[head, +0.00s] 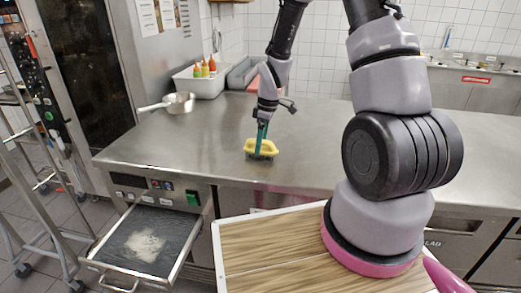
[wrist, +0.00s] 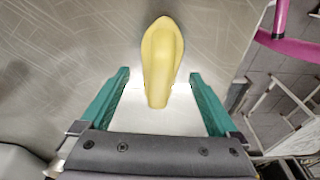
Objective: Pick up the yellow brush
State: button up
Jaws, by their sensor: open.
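The yellow brush (head: 268,147) lies on the steel counter near its front edge, its dark bristles facing down. My gripper (head: 260,134) is directly above it and pointing down, with its teal fingers reaching to the brush in the head view. In the wrist view the brush (wrist: 161,60) sits ahead, its narrow end between the two teal fingers of my gripper (wrist: 163,95). The fingers are open, with a gap on each side of the brush.
The steel counter (head: 200,145) is mostly clear around the brush. A metal pan (head: 180,102) stands at the back left, beside a white bin (head: 203,84) with sauce bottles. An open drawer (head: 185,238) juts out below the counter at the front left.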

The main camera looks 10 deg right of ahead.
jog(key=shift+f, duration=0.5)
grip_shut()
jog(key=shift+r, duration=0.1)
notch_tip(320, 180, up, 10)
jog(key=shift+f, duration=0.1)
